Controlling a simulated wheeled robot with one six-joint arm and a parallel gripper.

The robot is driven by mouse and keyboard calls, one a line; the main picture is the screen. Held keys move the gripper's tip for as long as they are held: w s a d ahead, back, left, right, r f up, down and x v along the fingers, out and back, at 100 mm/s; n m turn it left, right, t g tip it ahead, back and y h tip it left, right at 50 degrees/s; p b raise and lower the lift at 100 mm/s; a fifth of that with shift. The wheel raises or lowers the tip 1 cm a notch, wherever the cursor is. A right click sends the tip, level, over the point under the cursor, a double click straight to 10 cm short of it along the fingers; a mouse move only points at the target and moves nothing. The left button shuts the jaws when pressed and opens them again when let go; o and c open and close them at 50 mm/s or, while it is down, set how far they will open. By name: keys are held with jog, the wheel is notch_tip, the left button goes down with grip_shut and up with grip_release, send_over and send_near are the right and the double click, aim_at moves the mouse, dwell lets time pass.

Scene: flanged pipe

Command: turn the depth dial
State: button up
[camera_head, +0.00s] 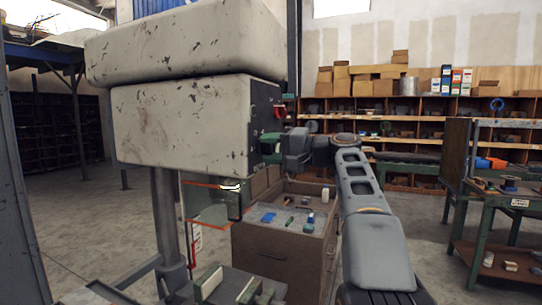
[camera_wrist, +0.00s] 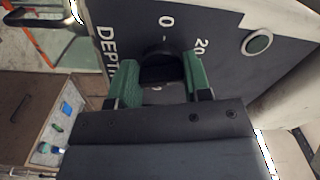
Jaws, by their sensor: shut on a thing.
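The depth dial (camera_wrist: 158,66) is a black knob on the dark front panel of a worn beige machine (camera_head: 200,120). In the wrist view the panel reads "DEPTH", with "0" above the dial and "20" at its upper right. My gripper (camera_wrist: 160,78) has green fingers on either side of the dial and is shut on it. In the head view my gripper (camera_head: 270,147) reaches the panel from the right; the dial is hidden there.
A round pale green button (camera_wrist: 257,42) is on the panel, right of the dial. A drawer cabinet (camera_head: 275,250) with small tools stands below the machine. A green workbench (camera_head: 510,200) is at the right, with open floor before it.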

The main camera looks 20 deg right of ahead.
jog(key=shift+f+n+b, duration=0.1)
jog(key=shift+n+b, duration=0.45)
jog(key=shift+n, duration=0.65)
jog(key=o, duration=0.9)
jog(key=shift+d, duration=0.1)
jog(key=v, duration=1.3)
jog(key=shift+s+d+b, duration=0.25)
jog(key=shift+b, duration=0.05)
